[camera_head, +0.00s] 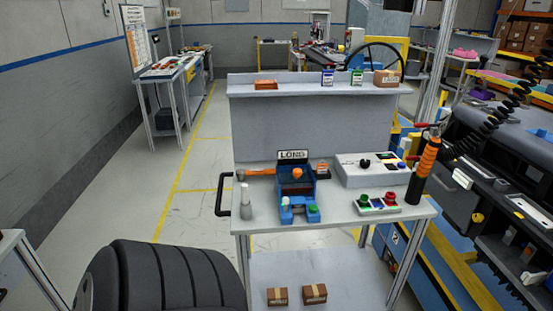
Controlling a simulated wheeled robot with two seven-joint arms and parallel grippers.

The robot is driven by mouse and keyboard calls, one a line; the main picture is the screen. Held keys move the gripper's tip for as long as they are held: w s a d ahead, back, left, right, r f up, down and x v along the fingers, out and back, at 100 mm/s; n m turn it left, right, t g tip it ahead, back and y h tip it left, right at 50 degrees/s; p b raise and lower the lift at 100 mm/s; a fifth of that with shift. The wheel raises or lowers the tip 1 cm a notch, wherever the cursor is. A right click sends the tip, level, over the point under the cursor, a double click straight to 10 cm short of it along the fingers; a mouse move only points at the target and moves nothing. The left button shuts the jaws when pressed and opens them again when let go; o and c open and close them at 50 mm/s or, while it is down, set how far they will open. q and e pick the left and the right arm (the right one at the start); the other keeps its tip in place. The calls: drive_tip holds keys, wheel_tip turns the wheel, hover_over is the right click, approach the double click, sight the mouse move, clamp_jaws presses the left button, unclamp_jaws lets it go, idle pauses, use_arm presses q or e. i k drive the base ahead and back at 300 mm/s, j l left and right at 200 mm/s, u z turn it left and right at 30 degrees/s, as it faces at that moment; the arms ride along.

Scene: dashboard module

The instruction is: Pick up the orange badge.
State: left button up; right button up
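I cannot tell for sure which orange thing is the badge. A small flat orange piece (265,85) lies on the raised shelf of the grey workbench, near its left end. On the lower worktop, a blue fixture (296,190) with a "LOND" sign has a rounded orange part (297,173) at its middle. An orange bar (262,172) lies left of the fixture, and a small orange and dark piece (322,170) lies right of it. Neither of my grippers shows in this view.
A white control box (371,169), a button panel (377,203) and an upright orange-black tool (425,172) occupy the worktop's right side. Small boxes (387,78) stand on the raised shelf. A large black ribbed round object (165,280) fills the lower left.

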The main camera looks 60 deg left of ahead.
sight(323, 168)
drive_tip(key=u, duration=1.6)
